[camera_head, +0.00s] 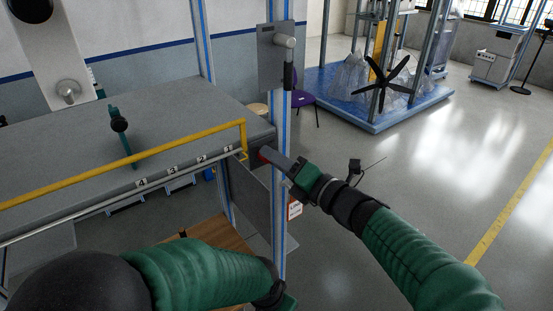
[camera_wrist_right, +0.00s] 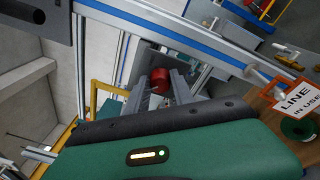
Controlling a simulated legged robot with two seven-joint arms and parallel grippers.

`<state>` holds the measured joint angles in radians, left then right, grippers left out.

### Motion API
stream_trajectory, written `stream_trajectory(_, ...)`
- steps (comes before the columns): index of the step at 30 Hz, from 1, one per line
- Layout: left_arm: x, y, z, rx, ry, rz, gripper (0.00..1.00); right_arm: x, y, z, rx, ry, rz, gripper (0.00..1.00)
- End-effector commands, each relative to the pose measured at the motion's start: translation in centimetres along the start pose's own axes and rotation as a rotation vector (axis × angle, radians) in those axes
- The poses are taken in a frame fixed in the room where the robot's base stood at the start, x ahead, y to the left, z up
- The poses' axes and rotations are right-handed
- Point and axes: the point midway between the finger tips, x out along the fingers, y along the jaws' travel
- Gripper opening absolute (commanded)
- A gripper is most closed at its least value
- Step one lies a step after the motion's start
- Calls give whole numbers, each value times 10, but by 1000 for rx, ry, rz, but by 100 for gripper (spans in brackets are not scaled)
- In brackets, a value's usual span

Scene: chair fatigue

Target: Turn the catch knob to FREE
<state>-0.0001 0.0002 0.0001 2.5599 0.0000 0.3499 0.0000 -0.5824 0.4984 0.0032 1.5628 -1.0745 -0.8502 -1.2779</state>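The red catch knob (camera_wrist_right: 160,80) shows in the right wrist view, ahead of my right gripper (camera_wrist_right: 158,88). The two grey fingers stand apart on either side of it, with a narrow gap at the left finger. In the head view my right gripper (camera_head: 272,157) points at the dark catch box on the blue-striped post, and only a sliver of the red knob (camera_head: 262,157) shows. Any FREE marking is not readable. My left arm crosses the bottom of the head view; its gripper (camera_head: 284,301) is cut by the edge, with its fingers hidden.
A yellow rail (camera_head: 130,160) and numbered strip run along the grey bench (camera_head: 60,145). An upright post (camera_head: 281,110) carries a grey plate with a lever (camera_head: 285,45). A "LINE IN USE" tag (camera_wrist_right: 296,98) hangs nearby. Open floor lies to the right.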

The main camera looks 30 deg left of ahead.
Motion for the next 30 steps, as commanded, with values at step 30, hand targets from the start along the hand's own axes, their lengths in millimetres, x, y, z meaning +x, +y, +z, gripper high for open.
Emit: stream_trajectory(30,30,0,7,0,0,0,36,-1,-12,-6,390,-26,26,0)
